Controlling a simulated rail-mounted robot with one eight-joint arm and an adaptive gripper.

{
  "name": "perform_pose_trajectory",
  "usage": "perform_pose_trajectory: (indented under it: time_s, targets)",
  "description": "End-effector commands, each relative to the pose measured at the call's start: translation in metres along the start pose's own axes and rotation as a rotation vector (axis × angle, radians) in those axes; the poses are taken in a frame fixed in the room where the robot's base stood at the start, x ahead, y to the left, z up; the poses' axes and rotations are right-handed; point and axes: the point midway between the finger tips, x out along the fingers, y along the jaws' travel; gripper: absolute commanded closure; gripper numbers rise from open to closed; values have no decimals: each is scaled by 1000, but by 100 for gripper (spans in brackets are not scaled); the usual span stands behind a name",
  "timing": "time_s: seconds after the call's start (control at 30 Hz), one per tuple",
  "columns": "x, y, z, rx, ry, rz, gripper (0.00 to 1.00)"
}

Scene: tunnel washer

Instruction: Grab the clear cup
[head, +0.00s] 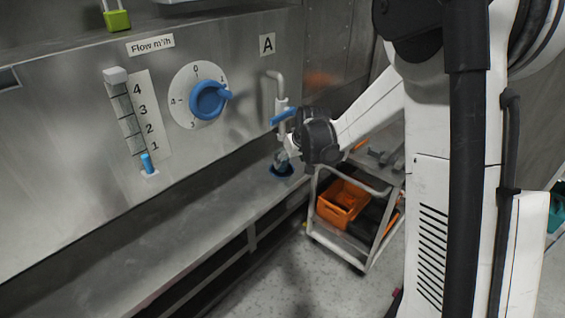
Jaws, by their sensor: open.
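The clear cup (283,157) shows small at the ledge under the tap with the blue lever (283,115). It is partly hidden by my wrist and gripper, and only a small part of it is visible. It appears to stand on or just above a dark blue round base (281,170). My gripper (291,149) is at the cup's upper right, close to it. Its fingers are small and mostly hidden by the dark wrist; they are open. I cannot tell whether they touch the cup.
The steel panel holds a blue dial (209,100), a flow gauge (131,122) and a plate marked A (267,44). The long steel ledge (150,220) is clear to the left. A cart (375,195) with an orange bin (342,203) stands right of the ledge.

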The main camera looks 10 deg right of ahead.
Motion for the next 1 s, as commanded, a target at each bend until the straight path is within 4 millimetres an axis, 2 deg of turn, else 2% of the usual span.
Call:
perform_pose_trajectory:
  time_s: [0.17,0.47,0.63,0.87,0.9,1.0]
  targets:
    - [5,0,-9,-1,0,0,35]
    - [27,0,-48,0,0,0,35]
    - [37,0,-47,0,0,1,35]
    - [38,0,-46,0,0,0,35]
    - [38,0,-46,0,0,0,37]
    - [38,0,-46,0,0,0,50]
